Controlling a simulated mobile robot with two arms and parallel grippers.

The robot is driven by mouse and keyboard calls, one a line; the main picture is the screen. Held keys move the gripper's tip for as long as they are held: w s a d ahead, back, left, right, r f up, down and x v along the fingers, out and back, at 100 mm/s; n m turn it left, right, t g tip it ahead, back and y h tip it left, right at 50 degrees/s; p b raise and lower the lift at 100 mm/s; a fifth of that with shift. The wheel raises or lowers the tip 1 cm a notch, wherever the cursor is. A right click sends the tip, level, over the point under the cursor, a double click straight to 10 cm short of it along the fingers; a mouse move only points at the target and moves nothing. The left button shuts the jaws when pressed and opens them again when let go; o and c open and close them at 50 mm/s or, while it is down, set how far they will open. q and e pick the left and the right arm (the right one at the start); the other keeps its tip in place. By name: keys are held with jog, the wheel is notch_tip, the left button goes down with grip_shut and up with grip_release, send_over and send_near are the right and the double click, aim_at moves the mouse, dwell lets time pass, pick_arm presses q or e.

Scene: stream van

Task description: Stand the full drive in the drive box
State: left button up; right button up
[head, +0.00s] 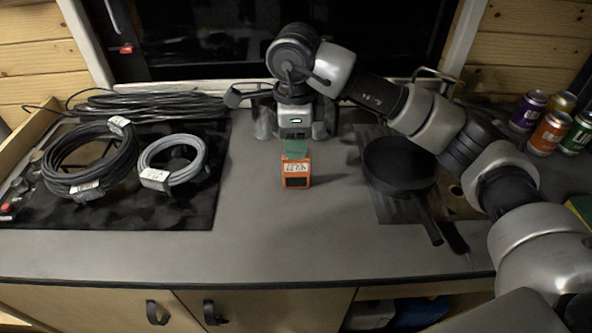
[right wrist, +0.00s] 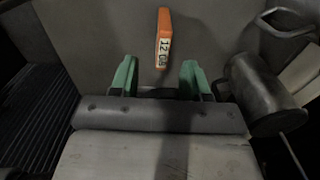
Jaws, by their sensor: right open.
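An orange drive (head: 296,173) with a white printed label stands on the grey counter near its middle. In the right wrist view the orange drive (right wrist: 163,38) shows its narrow edge and label, ahead of the fingertips. My right gripper (head: 295,149) reaches over the counter behind the drive. Its green fingers are apart with an empty gap in the right wrist view (right wrist: 158,78), and the drive lies beyond their tips. I cannot make out a drive box. My left gripper is not in view.
Coiled cables (head: 90,160) lie on a dark mat at left. A black pan (head: 400,165) sits at right, with several cans (head: 551,131) further right. A metal mug (right wrist: 262,95) stands beside my right gripper.

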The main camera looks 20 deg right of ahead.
aim_at(296, 172)
notch_tip(296, 172, down, 5)
jog(key=shift+w+d+r+p, duration=0.1)
jog(key=shift+d+p, duration=0.05)
jog(key=shift+p, duration=0.65)
jog(key=shift+f, duration=0.4)
jog(key=shift+c, duration=0.3)
grip_shut()
